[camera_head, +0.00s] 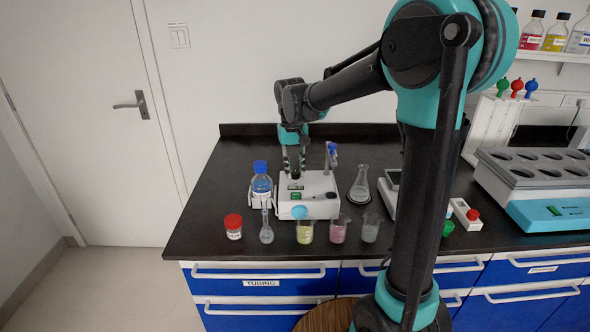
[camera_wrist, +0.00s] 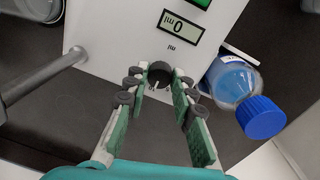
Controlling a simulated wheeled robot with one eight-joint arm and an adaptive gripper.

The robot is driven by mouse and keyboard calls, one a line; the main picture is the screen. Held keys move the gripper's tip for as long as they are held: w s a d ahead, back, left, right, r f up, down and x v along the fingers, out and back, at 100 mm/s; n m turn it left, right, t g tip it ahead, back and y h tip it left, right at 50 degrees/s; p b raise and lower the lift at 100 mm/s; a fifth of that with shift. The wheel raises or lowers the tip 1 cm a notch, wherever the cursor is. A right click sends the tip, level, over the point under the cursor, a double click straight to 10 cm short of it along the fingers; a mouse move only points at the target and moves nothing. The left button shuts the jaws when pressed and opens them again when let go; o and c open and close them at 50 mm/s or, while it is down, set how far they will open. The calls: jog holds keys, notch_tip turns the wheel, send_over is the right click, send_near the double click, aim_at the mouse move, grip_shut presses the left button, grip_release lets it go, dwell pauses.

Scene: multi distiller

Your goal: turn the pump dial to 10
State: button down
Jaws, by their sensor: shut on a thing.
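The pump is a white box (camera_head: 322,186) on the black bench, and its white top (camera_wrist: 115,38) fills the upper part of the wrist view. Its display (camera_wrist: 180,32) appears upside down there and reads 0. The dark round pump dial (camera_wrist: 160,73) has a light mark and sits at the near edge of the pump's top. My gripper (camera_wrist: 158,82) is shut on the dial, with one finger on each side. In the head view my gripper (camera_head: 294,170) points down at the back of the pump, and the dial is hidden.
A blue-capped bottle (camera_head: 261,184) stands close beside the pump; its blue cap (camera_wrist: 261,117) is near my gripper. A metal rod (camera_wrist: 45,78) rises on the other side. A red-capped jar (camera_head: 233,228), a flask (camera_head: 267,233) and several beakers stand in front.

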aim_at(293, 173)
jog(key=c, duration=1.3)
grip_release()
jog(key=shift+o, duration=0.2)
jog(key=shift+r, duration=0.1)
notch_tip(293, 173, up, 12)
jog(key=shift+a, duration=0.3)
jog(key=shift+s, duration=0.1)
